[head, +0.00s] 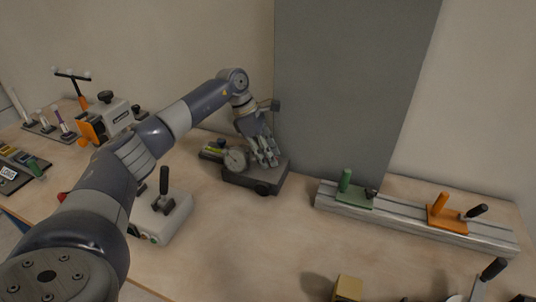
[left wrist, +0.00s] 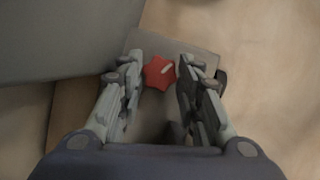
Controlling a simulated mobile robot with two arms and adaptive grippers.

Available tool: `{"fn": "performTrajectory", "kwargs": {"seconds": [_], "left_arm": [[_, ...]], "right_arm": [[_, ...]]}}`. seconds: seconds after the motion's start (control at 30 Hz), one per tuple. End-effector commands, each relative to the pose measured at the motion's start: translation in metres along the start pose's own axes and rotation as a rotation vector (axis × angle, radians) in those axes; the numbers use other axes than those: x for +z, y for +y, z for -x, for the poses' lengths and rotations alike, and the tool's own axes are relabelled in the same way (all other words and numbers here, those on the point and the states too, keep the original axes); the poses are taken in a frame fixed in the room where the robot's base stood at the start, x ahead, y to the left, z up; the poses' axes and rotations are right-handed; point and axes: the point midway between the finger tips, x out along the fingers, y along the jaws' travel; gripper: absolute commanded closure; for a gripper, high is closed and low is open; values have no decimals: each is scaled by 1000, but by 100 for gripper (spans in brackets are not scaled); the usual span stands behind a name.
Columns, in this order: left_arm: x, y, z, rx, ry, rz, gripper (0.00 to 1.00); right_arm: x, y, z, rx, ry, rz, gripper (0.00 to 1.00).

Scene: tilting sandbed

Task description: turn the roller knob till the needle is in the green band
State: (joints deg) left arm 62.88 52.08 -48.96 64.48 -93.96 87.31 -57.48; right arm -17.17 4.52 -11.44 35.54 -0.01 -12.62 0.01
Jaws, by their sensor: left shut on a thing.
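The red star-shaped knob (left wrist: 158,72) with a pale mark sits between my left gripper's fingers in the left wrist view. My left gripper (left wrist: 160,80) is shut on it. In the head view, my left gripper (head: 267,162) points down over the dark grey device (head: 262,182) and hides the knob. A round dial (head: 235,160) is on the left side of the device, beside a small yellow-green strip (head: 213,150). The needle and the green band are too small to read. My right gripper is not in view.
A tall grey panel (head: 350,80) stands right behind the device. A metal rail (head: 410,217) with green and orange clamps lies to the right. A box with a black lever (head: 164,190) stands left. The table in front of the device is clear.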

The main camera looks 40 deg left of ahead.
Motion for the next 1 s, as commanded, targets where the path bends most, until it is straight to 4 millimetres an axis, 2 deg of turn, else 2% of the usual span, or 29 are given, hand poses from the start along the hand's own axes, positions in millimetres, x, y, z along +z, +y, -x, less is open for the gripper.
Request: {"fn": "performTrajectory", "kwargs": {"seconds": [0.67,0.7,0.73,0.77,1.0], "left_arm": [[-1,1,1,-19,3,-54,92],[-1,1,1,-19,2,-54,59],[-1,1,1,-19,2,-54,52],[-1,1,0,-20,2,-54,47],[0,1,0,-20,2,-54,47]], "right_arm": [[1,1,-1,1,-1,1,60],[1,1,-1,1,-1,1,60],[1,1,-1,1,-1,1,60],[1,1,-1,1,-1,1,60],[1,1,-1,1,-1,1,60]]}}
